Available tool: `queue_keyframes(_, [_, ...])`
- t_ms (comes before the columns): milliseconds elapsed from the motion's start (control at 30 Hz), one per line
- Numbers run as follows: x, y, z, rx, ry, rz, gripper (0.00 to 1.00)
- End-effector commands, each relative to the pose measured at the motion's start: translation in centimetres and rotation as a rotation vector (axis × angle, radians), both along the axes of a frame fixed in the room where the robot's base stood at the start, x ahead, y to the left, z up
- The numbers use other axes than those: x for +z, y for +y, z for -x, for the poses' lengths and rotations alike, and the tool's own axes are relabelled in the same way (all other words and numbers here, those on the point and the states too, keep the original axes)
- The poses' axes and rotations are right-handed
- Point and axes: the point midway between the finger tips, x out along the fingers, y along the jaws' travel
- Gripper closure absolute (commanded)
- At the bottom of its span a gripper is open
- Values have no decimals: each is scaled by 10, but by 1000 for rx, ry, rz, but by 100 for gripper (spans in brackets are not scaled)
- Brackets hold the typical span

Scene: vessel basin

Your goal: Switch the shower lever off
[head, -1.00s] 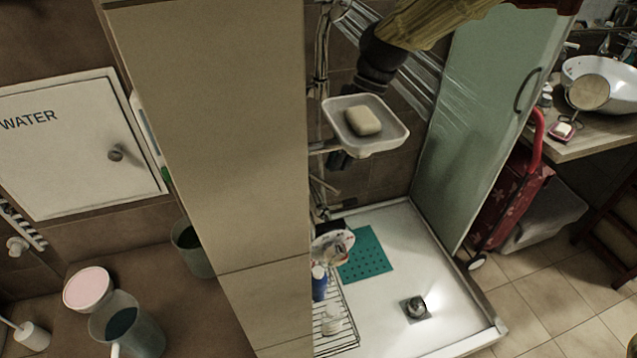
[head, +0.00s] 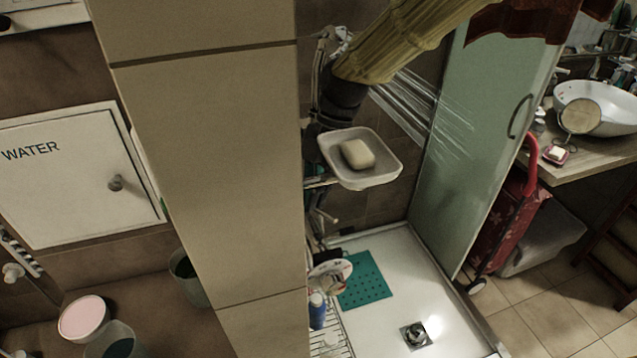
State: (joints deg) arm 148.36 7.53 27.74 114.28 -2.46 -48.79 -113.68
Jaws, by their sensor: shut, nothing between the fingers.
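My arm reaches down from the top right into the shower corner in the head view. My gripper (head: 315,148), dark and partly hidden, is behind and left of the soap dish (head: 385,177), close to the wall fittings. Its fingertips are hard to make out; it looks shut and empty. A small metal fitting (head: 325,216), which may be the shower lever, sticks out below the dish. Its exact position and any contact with my gripper cannot be told.
A pale soap bar (head: 357,154) lies in the dish. A tiled pillar (head: 205,180) stands left of the shower. A glass panel (head: 475,150) bounds it on the right. Below are the white shower tray (head: 400,265), a teal mat (head: 364,281) and a wire rack with bottles.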

Motion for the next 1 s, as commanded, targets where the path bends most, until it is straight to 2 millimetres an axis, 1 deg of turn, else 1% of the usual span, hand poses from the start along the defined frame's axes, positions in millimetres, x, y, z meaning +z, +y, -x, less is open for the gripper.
queue_keyframes(367, [-57,14,17,1,2,3,100])
queue_keyframes(400, [-55,9,11,-2,1,2,100])
queue_keyframes(600, [-61,-6,-6,-1,0,0,100])
queue_keyframes(800, [-64,-12,-13,0,0,0,100])
queue_keyframes(1000, [-65,-12,-13,0,-1,-1,100])
